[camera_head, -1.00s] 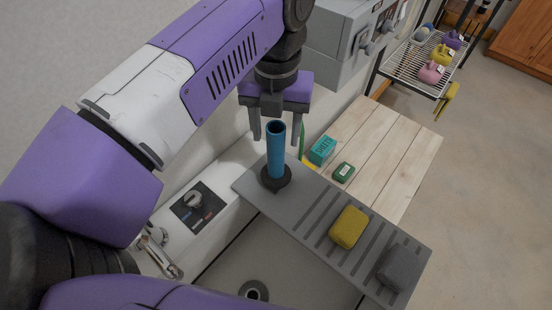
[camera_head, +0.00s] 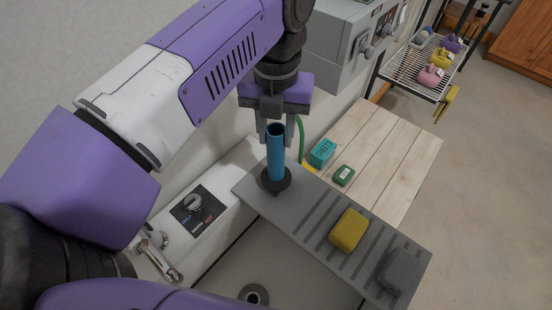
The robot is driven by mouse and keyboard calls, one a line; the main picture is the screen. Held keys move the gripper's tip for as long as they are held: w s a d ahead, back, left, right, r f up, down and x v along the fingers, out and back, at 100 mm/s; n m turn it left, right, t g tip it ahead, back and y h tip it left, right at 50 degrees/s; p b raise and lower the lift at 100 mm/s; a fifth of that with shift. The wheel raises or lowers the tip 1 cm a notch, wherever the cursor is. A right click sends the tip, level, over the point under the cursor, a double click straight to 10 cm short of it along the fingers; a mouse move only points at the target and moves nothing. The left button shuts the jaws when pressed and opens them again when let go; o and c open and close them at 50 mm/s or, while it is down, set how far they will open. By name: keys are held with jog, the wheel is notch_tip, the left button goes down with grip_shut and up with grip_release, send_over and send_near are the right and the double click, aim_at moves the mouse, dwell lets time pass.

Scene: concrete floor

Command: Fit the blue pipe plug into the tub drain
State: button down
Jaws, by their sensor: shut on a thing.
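The blue pipe plug (camera_head: 275,155) stands upright on a dark round base at the far left end of the grey slatted tray (camera_head: 312,222). My gripper (camera_head: 276,138) points down over it. Its two fingers sit on either side of the pipe's upper part and are shut on it; the exact contact is partly hidden behind the pipe. The tub drain (camera_head: 254,294) is a dark ring in the tub floor (camera_head: 290,270) at the bottom of the view, below and left of the tray.
A yellow sponge (camera_head: 348,229) and a grey block (camera_head: 398,271) lie on the tray. A teal box (camera_head: 322,152) and a green item (camera_head: 343,174) lie on the wooden top (camera_head: 385,145). A faucet (camera_head: 160,257) and control panel (camera_head: 198,208) are at left.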

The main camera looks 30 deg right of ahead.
jog(key=shift+r, duration=0.55)
jog(key=shift+w+a+r+p, duration=0.1)
jog(key=shift+r+p, duration=0.45)
jog(key=shift+r, duration=0.9)
notch_tip(320, 180, up, 5)
jog(key=p, duration=0.5)
jog(key=shift+f, duration=0.1)
jog(key=shift+f+b, duration=0.2)
jog(key=shift+b, duration=0.4)
notch_tip(320, 180, down, 6)
jog(key=b, duration=0.6)
jog(key=shift+r, duration=0.2)
jog(key=shift+b, duration=1.15)
dwell(1.0)
